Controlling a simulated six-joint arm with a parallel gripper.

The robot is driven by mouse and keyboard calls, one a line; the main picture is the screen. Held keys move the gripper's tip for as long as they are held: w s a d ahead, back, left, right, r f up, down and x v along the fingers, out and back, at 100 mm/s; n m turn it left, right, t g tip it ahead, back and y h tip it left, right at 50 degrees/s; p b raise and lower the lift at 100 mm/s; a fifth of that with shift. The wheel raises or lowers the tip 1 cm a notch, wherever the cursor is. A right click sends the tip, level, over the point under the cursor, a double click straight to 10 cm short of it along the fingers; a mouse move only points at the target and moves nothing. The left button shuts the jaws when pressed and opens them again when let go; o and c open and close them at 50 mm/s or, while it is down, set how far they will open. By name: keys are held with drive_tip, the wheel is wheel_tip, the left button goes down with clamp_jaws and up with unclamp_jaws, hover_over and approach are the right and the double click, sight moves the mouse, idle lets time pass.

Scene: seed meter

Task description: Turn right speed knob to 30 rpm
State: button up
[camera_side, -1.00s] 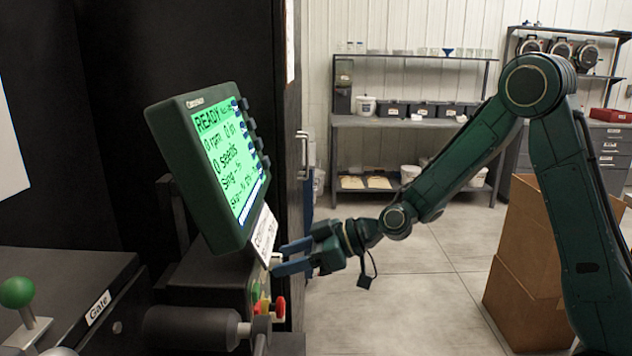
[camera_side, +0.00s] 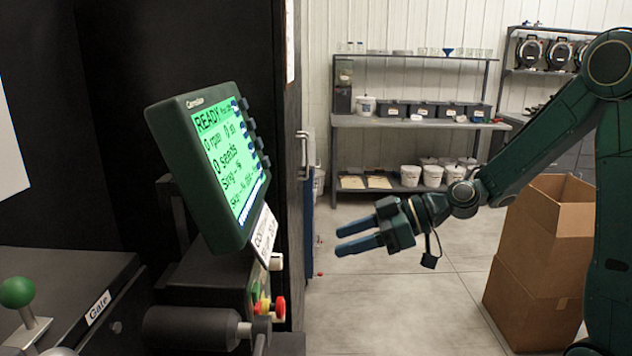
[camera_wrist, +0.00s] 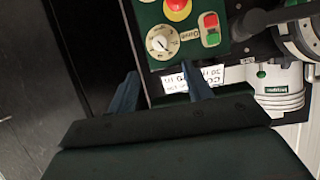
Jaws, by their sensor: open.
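A pale round dial knob (camera_wrist: 162,42) with scale marks sits on the dark green control panel in the wrist view. Its pointer setting is too small to read surely. In the side view a pale knob (camera_side: 276,262) sticks out below the screen, seen edge-on. The tilted screen (camera_side: 228,160) is lit green and reads READY, 0 rpm and 0 seeds. My gripper (camera_side: 340,241) is open and empty, in the air to the right of the panel. In the wrist view my two blue fingers (camera_wrist: 161,80) are apart, short of the dial, with nothing between them.
A red button (camera_wrist: 177,8) on yellow and a red-green switch (camera_wrist: 211,29) are beside the dial. A white label (camera_side: 264,236) hangs under the screen. A green-ball lever (camera_side: 17,292) stands at left. Cardboard boxes (camera_side: 540,265) stand at right; floor between is clear.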

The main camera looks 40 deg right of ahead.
drive_tip(key=shift+s+d+r, duration=0.25)
drive_tip(key=shift+s+d, duration=0.15)
drive_tip(key=shift+s, duration=0.05)
drive_tip(key=s+d+r+m+g+h, duration=0.1)
drive_tip(key=s+m+h, duration=0.3)
drive_tip(key=s, duration=0.6)
drive_tip(key=s+d+r+m+g+h, duration=0.2)
drive_tip(key=s+m+g+h, duration=0.1)
drive_tip(key=s, duration=0.8)
drive_tip(key=shift+d+m+g+h, duration=0.2)
drive_tip(key=shift+m+g+h, duration=0.15)
drive_tip(key=shift+h, duration=0.55)
